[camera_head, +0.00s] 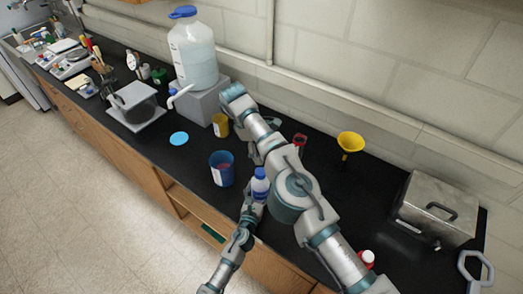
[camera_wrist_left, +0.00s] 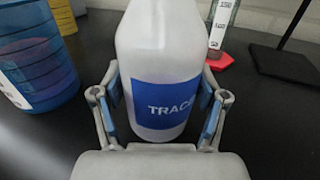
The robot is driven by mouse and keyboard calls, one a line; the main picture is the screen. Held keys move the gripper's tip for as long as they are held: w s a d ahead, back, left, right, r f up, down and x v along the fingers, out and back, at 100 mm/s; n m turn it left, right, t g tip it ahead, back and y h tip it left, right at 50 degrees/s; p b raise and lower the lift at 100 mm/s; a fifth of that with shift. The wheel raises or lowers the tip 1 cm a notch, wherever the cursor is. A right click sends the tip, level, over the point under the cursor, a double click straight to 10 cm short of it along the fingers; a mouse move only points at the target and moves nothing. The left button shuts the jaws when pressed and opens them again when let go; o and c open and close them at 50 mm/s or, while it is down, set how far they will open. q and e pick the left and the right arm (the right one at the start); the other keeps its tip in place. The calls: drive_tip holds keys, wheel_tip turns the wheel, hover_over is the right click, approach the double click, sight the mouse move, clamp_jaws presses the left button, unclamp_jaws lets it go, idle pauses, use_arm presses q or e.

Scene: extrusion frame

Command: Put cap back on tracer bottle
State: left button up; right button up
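The tracer bottle (camera_wrist_left: 165,60) is white with a blue label reading "TRAC". It also shows upright near the counter's front edge in the head view (camera_head: 260,185). My left gripper (camera_wrist_left: 160,100) has one finger on each side of the bottle, and its blue pads appear to touch the bottle's sides. In the head view my left gripper (camera_head: 252,205) meets the bottle from the front. I cannot identify a loose cap.
A blue beaker (camera_head: 221,168) stands left of the bottle, with a yellow container (camera_head: 220,126) behind. A yellow funnel (camera_head: 350,142) and a metal box (camera_head: 437,208) are to the right. A red-and-white item (camera_head: 367,258) is near the front. A large jug (camera_head: 193,55) stands on a grey block.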

use_arm(q)
drive_tip(key=o, duration=0.4)
drive_tip(key=v, duration=1.2)
drive_tip(key=shift+a, duration=0.1)
